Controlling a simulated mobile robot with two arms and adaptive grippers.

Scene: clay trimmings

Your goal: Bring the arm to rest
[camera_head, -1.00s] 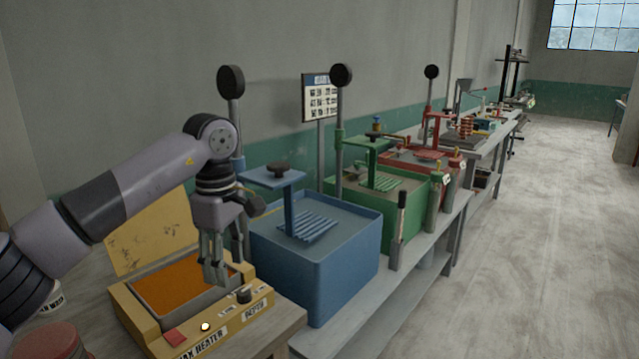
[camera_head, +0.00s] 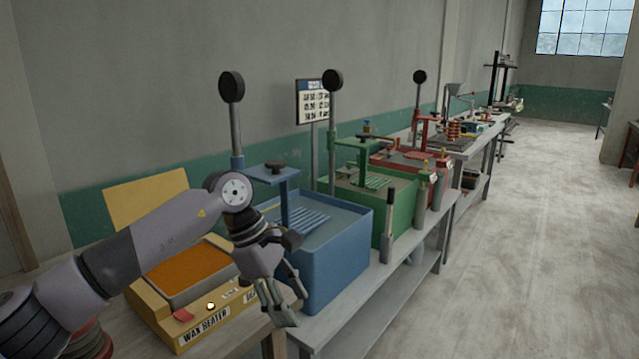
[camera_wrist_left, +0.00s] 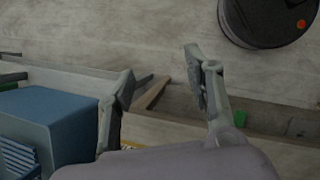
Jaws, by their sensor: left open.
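My left arm comes in from the left in the head view and bends downward at the wrist. Its gripper (camera_head: 284,303) hangs in front of the right end of the yellow wax heater (camera_head: 190,337), near the table edge. The gripper is open and empty. In the left wrist view its two fingers (camera_wrist_left: 160,95) stand wide apart with nothing between them. My right gripper is in neither view.
A blue tub (camera_head: 337,258) stands close behind my gripper, with green (camera_head: 402,214) and red (camera_head: 432,162) stations farther along the bench (camera_head: 385,312). The floor (camera_head: 510,270) at right is clear. A dark round object (camera_wrist_left: 262,22) shows top right in the wrist view.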

